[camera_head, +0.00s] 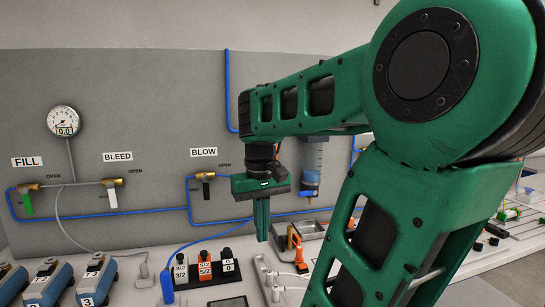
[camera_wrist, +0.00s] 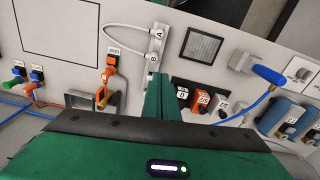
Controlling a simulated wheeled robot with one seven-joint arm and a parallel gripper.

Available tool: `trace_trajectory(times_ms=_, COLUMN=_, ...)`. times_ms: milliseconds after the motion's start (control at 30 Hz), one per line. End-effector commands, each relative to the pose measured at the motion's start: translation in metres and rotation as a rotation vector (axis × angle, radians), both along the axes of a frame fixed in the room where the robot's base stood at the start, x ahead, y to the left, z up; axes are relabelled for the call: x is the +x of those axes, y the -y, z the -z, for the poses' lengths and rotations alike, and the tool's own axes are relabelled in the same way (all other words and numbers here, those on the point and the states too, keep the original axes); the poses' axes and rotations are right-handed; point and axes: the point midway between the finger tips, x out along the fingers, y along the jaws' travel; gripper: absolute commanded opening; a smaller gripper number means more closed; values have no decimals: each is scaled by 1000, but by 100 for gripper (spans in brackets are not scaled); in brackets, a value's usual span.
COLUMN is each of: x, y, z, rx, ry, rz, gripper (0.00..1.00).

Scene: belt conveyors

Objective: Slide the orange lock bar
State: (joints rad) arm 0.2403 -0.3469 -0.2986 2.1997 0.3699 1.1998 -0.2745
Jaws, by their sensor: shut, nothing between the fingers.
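An orange part (camera_head: 298,250), which looks like the lock bar, stands upright beside a small open metal box on the bench, just right of my gripper. In the wrist view a similar orange part (camera_wrist: 108,72) shows at the left, by the metal box. My gripper (camera_head: 262,238) points down with its green fingers together and nothing between them. In the wrist view its fingers (camera_wrist: 163,88) reach up at the middle, beside the white A/B strip and left of the labelled blocks. Its fingertips appear apart from the orange part. The bar's track is too small to make out.
Labelled blocks (camera_head: 205,269) and blue devices (camera_head: 97,280) stand at the left. A gauge (camera_head: 63,122) and blue tubing are on the grey panel.

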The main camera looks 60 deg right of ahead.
Motion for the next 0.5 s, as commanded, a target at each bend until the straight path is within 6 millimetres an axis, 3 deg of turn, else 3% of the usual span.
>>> trace_trajectory(times_ms=33, x=11, y=20, z=-20, rx=-12, ry=5, rz=17, gripper=0)
trace_trajectory(times_ms=200, x=34, y=78, z=-83, rx=-45, ry=25, rz=57, gripper=0)
trace_trajectory(times_ms=500, x=65, y=154, z=-188, rx=-109, ry=92, rz=111, gripper=0)
